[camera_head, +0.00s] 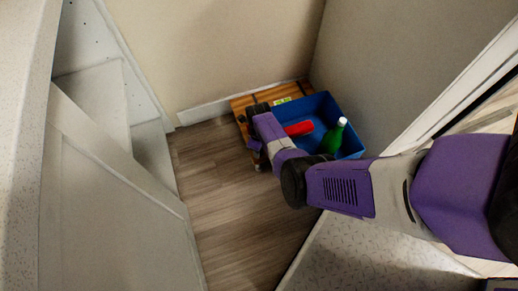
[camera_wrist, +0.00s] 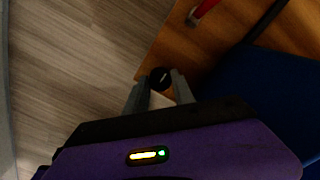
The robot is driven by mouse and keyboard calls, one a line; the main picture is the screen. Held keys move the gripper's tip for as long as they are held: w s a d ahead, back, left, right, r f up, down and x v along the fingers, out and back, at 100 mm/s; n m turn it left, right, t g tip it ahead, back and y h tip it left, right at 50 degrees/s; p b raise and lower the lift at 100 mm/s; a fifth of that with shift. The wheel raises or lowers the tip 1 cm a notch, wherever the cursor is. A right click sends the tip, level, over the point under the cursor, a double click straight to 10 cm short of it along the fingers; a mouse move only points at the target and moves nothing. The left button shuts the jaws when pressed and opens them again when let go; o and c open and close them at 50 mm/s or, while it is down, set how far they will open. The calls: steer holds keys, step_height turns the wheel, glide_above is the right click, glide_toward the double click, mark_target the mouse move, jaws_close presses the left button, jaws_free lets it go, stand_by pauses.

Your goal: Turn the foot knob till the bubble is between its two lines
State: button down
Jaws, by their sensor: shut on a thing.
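The foot knob (camera_wrist: 161,78) is a small black disc with a pale line across its face, at the near corner of a wooden board (camera_wrist: 215,55). My gripper (camera_wrist: 160,83) is shut on the knob, with one grey finger on each side of it. In the head view the board (camera_head: 241,104) lies low in the corner, and my arm hides the knob. A small yellow-green level (camera_head: 283,100) shows on the board's far part. Its bubble and two lines are too small to make out, and the level is not identifiable in the wrist view.
A blue crate (camera_head: 352,145) stands on the board, close right of my arm. It holds a green bottle (camera_head: 337,136) with a white cap and a red object (camera_head: 299,128). Walls close in behind and at right. The wood-look floor (camera_head: 215,185) is clear at left, beside white shelving (camera_head: 105,190).

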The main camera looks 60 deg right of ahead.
steer(key=c, duration=1.1)
jaws_free()
steer(key=shift+o, duration=0.2)
steer(key=shift+r, duration=0.1)
step_height(320, 180, up, 8)
steer(key=p, duration=0.5)
steer(key=shift+f, duration=0.2)
